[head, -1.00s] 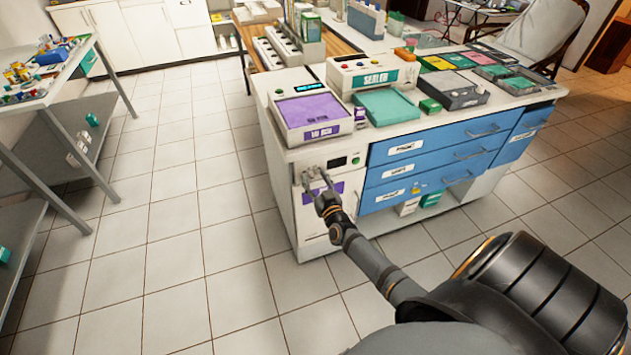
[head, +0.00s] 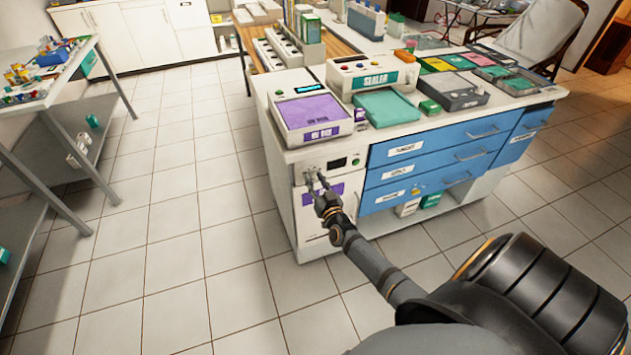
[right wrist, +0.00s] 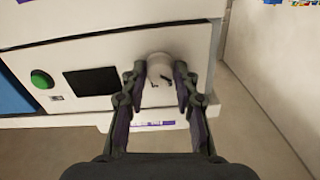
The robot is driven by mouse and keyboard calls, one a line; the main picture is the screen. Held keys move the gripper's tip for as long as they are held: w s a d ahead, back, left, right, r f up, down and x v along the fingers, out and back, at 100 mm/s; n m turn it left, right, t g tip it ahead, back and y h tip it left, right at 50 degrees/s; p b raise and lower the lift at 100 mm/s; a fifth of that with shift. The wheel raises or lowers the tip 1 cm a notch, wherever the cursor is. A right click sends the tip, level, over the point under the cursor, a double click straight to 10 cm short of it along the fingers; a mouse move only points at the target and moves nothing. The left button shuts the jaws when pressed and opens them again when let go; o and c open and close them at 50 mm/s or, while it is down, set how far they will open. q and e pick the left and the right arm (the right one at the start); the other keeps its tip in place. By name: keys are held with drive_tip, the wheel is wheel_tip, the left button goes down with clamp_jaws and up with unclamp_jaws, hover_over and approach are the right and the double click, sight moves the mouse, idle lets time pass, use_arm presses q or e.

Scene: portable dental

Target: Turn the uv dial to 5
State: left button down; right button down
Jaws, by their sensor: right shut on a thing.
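The uv dial (right wrist: 159,66) is a pale round knob on the white front panel of the cabinet, seen in the right wrist view. My right gripper (right wrist: 160,80) has its two fingers on either side of the dial and is shut on it. In the head view my right gripper (head: 317,183) reaches the panel at the cabinet's left front, and its fingers partly hide the dial. A dark display (right wrist: 90,81) and a green button (right wrist: 41,78) sit beside the dial. Dial numbers are not readable. My left gripper is not in view.
A purple-topped unit (head: 311,112) stands on the counter above the panel. Blue drawers (head: 405,172) with handles are to the right of the panel. A metal table (head: 50,85) with small items stands at the left. Tiled floor (head: 190,230) between is clear.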

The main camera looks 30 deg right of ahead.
drive_tip(key=m, duration=0.6)
drive_tip(key=shift+d+b, duration=0.1)
drive_tip(key=shift+b, duration=0.2)
drive_tip(key=shift+m, duration=0.3)
drive_tip(key=c, duration=1)
unclamp_jaws()
drive_tip(key=v, duration=1.2)
